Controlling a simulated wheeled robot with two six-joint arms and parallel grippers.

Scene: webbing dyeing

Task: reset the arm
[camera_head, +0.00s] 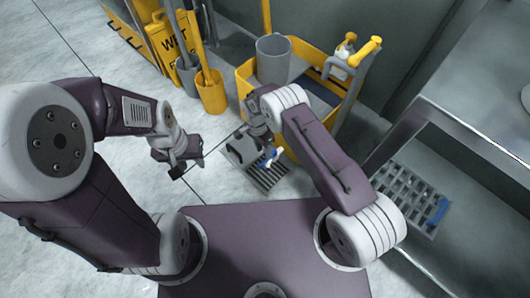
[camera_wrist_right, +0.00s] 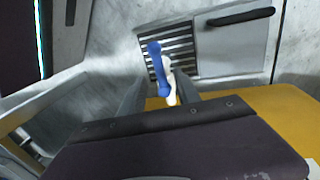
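My left arm comes in from the left in the head view. Its gripper (camera_head: 181,168) hangs over the bare floor and touches no object; its finger gap is not clear. My right arm reaches forward, and its gripper (camera_head: 265,146) points down near a small blue-and-white object (camera_head: 271,157). In the right wrist view the two grey fingers stand apart, so the right gripper (camera_wrist_right: 160,96) is open. The blue-and-white object (camera_wrist_right: 155,60) shows between and beyond the fingertips, against a slatted grey panel (camera_wrist_right: 181,50). I cannot tell whether they touch it.
A yellow cart (camera_head: 245,79) with a grey bucket (camera_head: 272,58) stands ahead. Yellow wet-floor signs (camera_head: 168,42) and a yellow holder (camera_head: 211,96) stand left of it. A metal shelf unit (camera_head: 470,120) holds a slatted tray (camera_head: 397,194) at right. Floor at left is clear.

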